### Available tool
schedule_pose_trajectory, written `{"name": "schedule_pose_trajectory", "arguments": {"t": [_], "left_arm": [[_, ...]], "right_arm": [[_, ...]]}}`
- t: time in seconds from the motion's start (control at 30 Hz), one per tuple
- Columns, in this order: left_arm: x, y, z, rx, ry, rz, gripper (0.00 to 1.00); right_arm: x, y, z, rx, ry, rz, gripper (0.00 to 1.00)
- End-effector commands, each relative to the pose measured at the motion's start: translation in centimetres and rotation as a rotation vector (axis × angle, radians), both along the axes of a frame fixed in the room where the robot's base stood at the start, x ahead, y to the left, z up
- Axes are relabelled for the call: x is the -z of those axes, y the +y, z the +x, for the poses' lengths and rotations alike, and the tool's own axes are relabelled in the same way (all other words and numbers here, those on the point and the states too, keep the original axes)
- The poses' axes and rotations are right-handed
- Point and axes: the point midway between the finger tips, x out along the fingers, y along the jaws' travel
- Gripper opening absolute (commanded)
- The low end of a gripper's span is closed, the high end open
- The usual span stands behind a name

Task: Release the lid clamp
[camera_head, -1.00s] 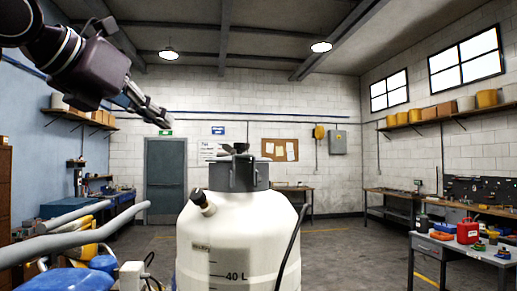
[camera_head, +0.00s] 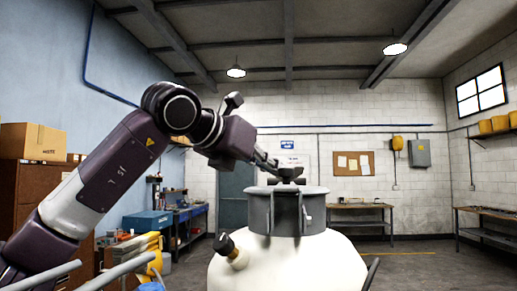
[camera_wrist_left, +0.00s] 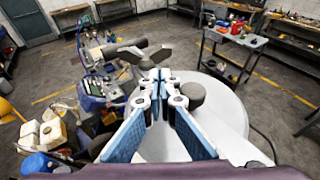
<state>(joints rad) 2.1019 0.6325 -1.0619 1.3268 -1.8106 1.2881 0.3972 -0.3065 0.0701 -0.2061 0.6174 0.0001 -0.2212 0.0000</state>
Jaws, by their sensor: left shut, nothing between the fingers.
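The white tank (camera_head: 300,265) stands in front of me with a grey collar and lid (camera_head: 258,212) on top. A dark winged clamp knob (camera_head: 288,172) sits above the lid, with upright grey brackets below it. My left gripper (camera_head: 272,164) reaches in from the left, its fingertips close to the knob; I cannot tell whether they touch it. In the left wrist view the blue-padded fingers (camera_wrist_left: 158,76) meet at their tips, shut and empty. A dark winged shape (camera_wrist_left: 142,55), apparently the knob, shows just past the tips. My right gripper is not in view.
A dark capped spout (camera_head: 228,246) sticks out of the tank's left shoulder. Grey handlebars (camera_head: 45,275) lie at lower left. Cardboard boxes (camera_head: 32,140) sit on a brown cabinet at left. A workbench (camera_head: 360,210) stands at the back; open floor lies to the right.

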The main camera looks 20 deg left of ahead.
Motion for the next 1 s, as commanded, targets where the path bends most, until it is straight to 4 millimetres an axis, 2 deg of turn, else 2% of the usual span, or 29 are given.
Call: {"name": "schedule_pose_trajectory", "arguments": {"t": [0.1,0.33,0.8,1.0], "left_arm": [[-0.1,-0.9,2.1,0.001,0.002,0.000,0.00],[0.2,-1.8,4.5,0.000,0.001,-0.001,0.00],[0.4,-2.0,5.0,0.000,-0.001,-0.001,0.00],[0.6,-2.2,4.9,-0.031,-0.002,0.000,0.00]], "right_arm": [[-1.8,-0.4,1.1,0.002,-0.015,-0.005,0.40],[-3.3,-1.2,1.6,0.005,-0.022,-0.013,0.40],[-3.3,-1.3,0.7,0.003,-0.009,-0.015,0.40],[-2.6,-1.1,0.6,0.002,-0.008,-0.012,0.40]]}}
